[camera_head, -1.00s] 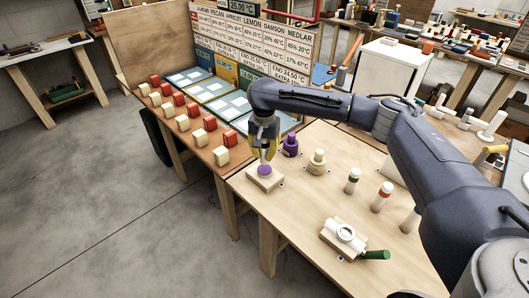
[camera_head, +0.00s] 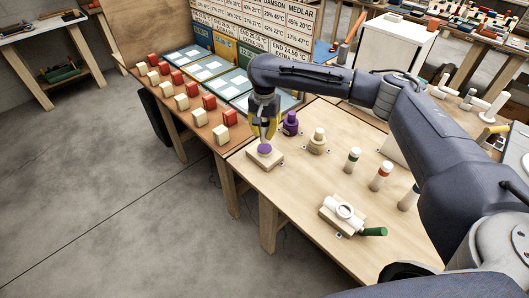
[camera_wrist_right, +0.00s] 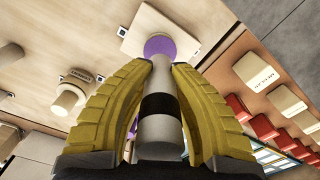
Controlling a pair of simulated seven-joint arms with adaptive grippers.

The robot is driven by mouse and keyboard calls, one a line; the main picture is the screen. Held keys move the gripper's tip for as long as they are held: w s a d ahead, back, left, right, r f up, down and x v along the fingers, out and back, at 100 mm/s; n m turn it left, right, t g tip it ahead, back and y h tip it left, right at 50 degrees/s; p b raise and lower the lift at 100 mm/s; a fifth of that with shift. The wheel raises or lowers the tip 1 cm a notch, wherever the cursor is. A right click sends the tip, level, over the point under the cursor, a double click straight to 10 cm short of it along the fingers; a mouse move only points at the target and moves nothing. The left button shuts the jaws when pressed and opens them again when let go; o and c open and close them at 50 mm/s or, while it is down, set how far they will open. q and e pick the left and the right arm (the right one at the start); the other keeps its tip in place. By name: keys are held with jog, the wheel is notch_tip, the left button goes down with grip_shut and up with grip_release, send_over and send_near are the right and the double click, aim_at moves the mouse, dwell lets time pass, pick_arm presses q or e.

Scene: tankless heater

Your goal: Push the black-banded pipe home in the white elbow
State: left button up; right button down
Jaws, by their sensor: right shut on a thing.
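My right gripper (camera_head: 265,138) is shut on the black-banded pipe (camera_wrist_right: 158,130), held between its yellow fingers. The pipe is pale grey with a wide black band and a narrower far end. That end points at a purple round piece (camera_wrist_right: 160,46) on a wooden block (camera_wrist_right: 145,30); I cannot tell whether they touch. In the head view the purple piece (camera_head: 265,149) shows just below the fingertips, and the pipe is mostly hidden. A white fitting (camera_head: 345,211) with an upward ring lies on another block at the front; I cannot tell if it is the white elbow. My left gripper is not in view.
A purple fitting (camera_head: 291,122) and a cream fitting (camera_head: 318,140) stand behind the block. Green-banded (camera_head: 353,158) and red-banded (camera_head: 381,175) pipes stand to the right. A green cylinder (camera_head: 373,232) lies beside the white fitting. The table's front middle is clear.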

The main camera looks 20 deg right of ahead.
aim_at(264, 118)
jog(key=shift+f, duration=0.2)
jog(key=shift+f, duration=1.5)
jog(key=shift+f, duration=1.45)
dwell(2.0)
jog(key=c, duration=1.3)
grip_release()
jog(key=shift+o, duration=0.2)
jog(key=shift+r, duration=0.1)
notch_tip(264, 118, up, 12)
jog(key=shift+f, duration=0.1)
